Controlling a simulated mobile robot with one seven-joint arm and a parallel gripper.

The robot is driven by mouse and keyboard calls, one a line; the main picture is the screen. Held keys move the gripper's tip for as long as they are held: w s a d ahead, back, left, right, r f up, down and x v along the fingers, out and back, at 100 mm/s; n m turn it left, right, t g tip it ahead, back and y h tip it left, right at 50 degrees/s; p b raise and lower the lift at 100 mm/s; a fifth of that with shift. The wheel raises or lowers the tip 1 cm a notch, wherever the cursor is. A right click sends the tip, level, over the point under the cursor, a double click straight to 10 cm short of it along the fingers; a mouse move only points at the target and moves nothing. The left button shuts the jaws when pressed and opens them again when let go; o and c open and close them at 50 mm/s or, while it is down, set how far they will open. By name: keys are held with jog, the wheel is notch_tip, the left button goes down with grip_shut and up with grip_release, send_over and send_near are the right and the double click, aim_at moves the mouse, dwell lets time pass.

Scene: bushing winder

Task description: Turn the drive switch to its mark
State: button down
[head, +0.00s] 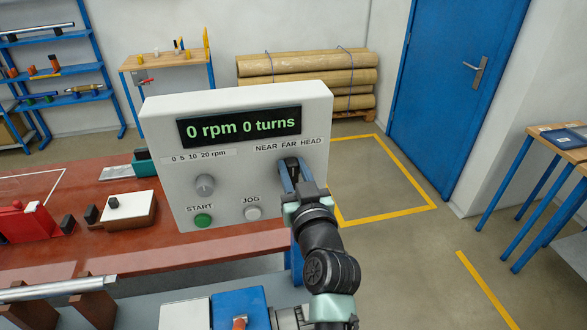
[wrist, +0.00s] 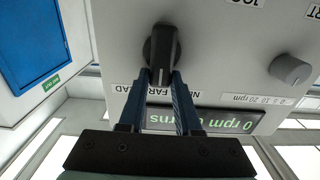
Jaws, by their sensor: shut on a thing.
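The control box (head: 235,105) stands on the red bench, its display (head: 240,127) reading "0 rpm 0 turns". A black switch knob (head: 288,162) sits on the box's right side under the label "NEAR FAR HEAD" (head: 287,145). My gripper (head: 293,177) reaches the knob from the front and is shut on it. The knob (wrist: 164,48) also shows in the wrist view between the blue fingertips (wrist: 162,76), its ridge roughly in line with the fingers. The fingers cover part of the label there.
A grey speed knob (head: 205,184), a green START button (head: 203,220) and a white JOG button (head: 252,213) share the panel. A white block (head: 127,211) and a red fixture (head: 25,222) stand on the bench at left. Open floor lies to the right.

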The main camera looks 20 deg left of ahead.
dwell(0.4)
jog(key=m, duration=0.1)
jog(key=m+b, duration=0.1)
jog(key=m, duration=0.1)
jog(key=m+b, duration=0.1)
jog(key=shift+w+d+f+m, duration=0.15)
jog(key=shift+w+d+m, duration=0.15)
jog(key=shift+d, duration=0.1)
jog(key=shift+w+d+f+m, duration=0.15)
jog(key=shift+d+f+m, duration=0.15)
jog(key=shift+m, duration=1.95)
jog(key=shift+w+d+f+m, duration=0.2)
jog(key=shift+f+m, duration=0.25)
jog(key=shift+m, duration=1.75)
jog(key=shift+w+d+f+m, duration=0.1)
jog(key=shift+d+f+m, duration=0.2)
jog(key=shift+m, duration=1.95)
jog(key=shift+f, duration=0.1)
jog(key=c, duration=0.6)
grip_release()
